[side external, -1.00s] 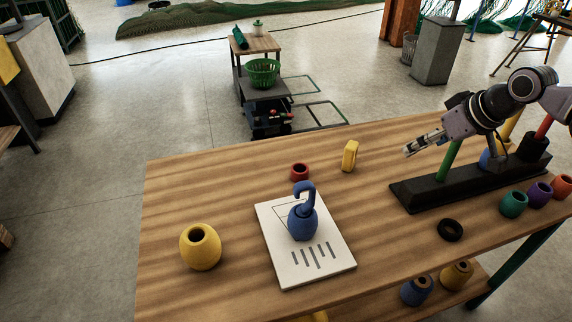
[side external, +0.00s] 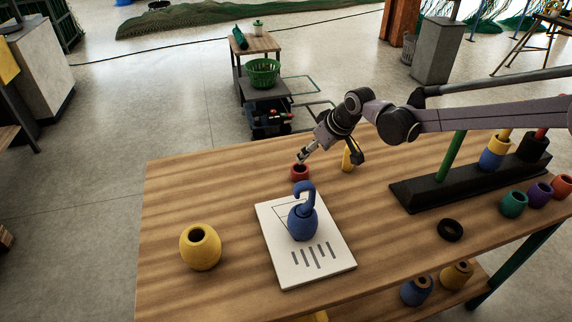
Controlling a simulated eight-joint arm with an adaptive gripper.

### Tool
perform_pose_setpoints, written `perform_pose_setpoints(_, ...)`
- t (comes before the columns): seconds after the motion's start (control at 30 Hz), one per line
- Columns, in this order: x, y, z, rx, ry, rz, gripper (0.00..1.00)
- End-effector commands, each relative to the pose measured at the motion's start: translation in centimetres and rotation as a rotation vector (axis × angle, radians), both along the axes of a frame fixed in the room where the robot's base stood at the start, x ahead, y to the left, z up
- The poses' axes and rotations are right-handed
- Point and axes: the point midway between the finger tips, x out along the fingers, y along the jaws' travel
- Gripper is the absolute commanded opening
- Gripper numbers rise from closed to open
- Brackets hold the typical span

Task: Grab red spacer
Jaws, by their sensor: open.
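The red spacer (side external: 300,174) is a small ring-like piece with a dark hole, standing on the wooden table behind the white board. My gripper (side external: 303,157) is open, and its fingertips are right above or at the top of the red spacer. I cannot tell from this view whether they touch it or reach into its hole.
A blue piece with a hook (side external: 303,221) stands on the white board (side external: 335,262) just in front. A yellow block (side external: 348,160) stands right of the spacer, partly behind my arm. A yellow pot (side external: 200,247) is at left. A black rack (side external: 425,196) with posts is at right.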

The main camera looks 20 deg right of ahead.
Motion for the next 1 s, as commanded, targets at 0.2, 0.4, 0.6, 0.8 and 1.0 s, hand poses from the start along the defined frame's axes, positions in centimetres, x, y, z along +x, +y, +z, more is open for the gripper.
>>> perform_pose_setpoints(0.2,0.9,0.6,-1.9,-0.001,0.001,0.004,0.77)
perform_pose_setpoints(0.4,2.1,1.1,-4.1,-0.001,0.001,0.004,0.77)
perform_pose_setpoints(0.6,2.7,1.3,-5.3,-0.001,0.001,0.004,0.77)
perform_pose_setpoints(0.8,3.2,1.6,-6.8,-0.001,0.001,0.004,0.77)
perform_pose_setpoints(1.0,4.1,2.1,-9.0,-0.001,0.0,0.004,0.77)
